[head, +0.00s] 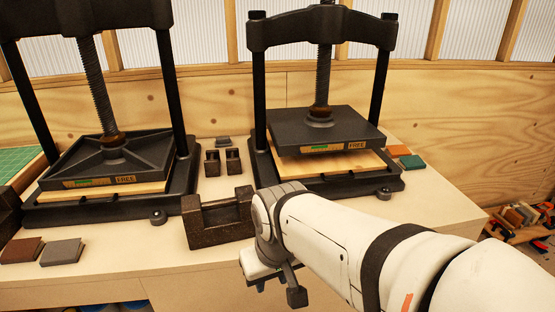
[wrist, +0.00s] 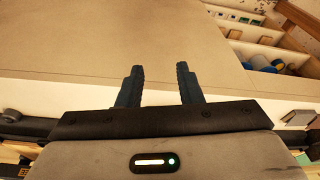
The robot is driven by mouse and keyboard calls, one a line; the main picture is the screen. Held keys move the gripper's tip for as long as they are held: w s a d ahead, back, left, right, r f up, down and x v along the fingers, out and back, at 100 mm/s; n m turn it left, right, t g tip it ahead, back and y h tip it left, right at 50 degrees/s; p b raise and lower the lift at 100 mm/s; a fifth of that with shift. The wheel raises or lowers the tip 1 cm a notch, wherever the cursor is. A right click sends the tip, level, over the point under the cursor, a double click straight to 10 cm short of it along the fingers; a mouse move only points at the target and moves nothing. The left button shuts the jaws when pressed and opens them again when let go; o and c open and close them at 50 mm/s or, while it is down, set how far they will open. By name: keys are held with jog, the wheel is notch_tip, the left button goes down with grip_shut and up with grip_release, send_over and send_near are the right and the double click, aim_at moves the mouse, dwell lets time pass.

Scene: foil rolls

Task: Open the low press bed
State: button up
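Two black screw presses stand on the bench. On the left press (head: 112,165) the platen sits low, on or very near a pale wooden board (head: 98,193). On the right press (head: 322,130) the platen is raised, with a visible gap above its wooden board (head: 350,161). Both platens carry a small green-and-tan label that seems to read "FREE". My gripper (head: 276,285) hangs in front of the bench's front edge, below the right press and apart from both presses. In the wrist view my gripper (wrist: 160,76) has its two dark fingers apart with nothing between them.
A dark metal block (head: 218,220) stands near the front edge between the presses. Small brown and grey blocks (head: 62,252) lie at front left. Small dark weights (head: 222,160) stand between the presses. Orange and green pieces (head: 405,158) lie right. The front bench strip (head: 120,250) is largely clear.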

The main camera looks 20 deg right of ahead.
jog(key=w+d+f+n+t+h+b, duration=0.2)
jog(key=w+d+t, duration=0.1)
jog(key=w+d, duration=0.6)
jog(key=n+t+h+b, duration=0.2)
jog(key=n+t+b, duration=0.3)
jog(key=n+t, duration=0.65)
send_near(340, 180)
jog(key=r+n+g, duration=0.2)
jog(key=x, duration=0.8)
jog(key=shift+w+f+p, duration=0.1)
jog(key=shift+w+p, duration=0.1)
jog(key=shift+p, duration=0.1)
jog(key=shift+c, duration=0.5)
grip_shut()
